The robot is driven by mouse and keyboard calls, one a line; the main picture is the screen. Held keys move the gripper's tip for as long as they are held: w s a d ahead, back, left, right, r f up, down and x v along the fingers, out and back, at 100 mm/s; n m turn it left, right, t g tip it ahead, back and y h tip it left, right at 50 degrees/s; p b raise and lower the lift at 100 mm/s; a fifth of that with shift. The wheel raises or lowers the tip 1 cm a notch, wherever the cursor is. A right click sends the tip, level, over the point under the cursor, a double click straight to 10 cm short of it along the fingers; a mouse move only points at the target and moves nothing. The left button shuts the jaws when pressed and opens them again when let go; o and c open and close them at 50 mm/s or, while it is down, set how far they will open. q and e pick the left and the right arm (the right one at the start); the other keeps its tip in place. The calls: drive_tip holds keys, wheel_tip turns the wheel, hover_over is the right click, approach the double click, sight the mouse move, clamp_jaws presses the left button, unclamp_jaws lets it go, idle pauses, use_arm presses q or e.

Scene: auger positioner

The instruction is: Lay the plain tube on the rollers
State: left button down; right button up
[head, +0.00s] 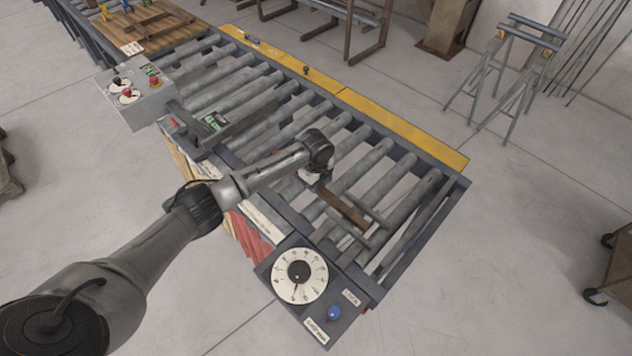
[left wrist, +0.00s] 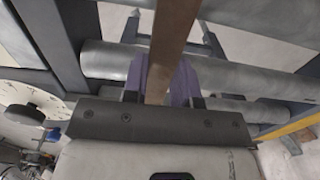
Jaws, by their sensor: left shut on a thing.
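My left gripper (head: 316,180) is over the near right part of the roller conveyor, shut on a long brown, flat-sided bar (head: 345,209). In the left wrist view the bar (left wrist: 175,35) runs away from me between the purple fingers (left wrist: 168,85). I cannot tell whether this bar is the plain tube. Its far end is above or on the grey rollers (head: 398,192); contact is unclear. A roller (left wrist: 230,75) passes beneath it in the left wrist view. My wrist hides part of the conveyor. My right gripper is out of view.
A dial box (head: 299,275) with a blue knob stands at the near corner. A control box (head: 135,95) with a red button is at the left. A yellow strip (head: 385,118) edges the far side. Trestles (head: 515,70) stand on the floor at the right, with open floor between.

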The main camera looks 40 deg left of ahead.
use_arm(q)
drive_tip(key=shift+w, duration=0.1)
drive_tip(key=c, duration=0.9)
unclamp_jaws()
wheel_tip(320, 180, up, 12)
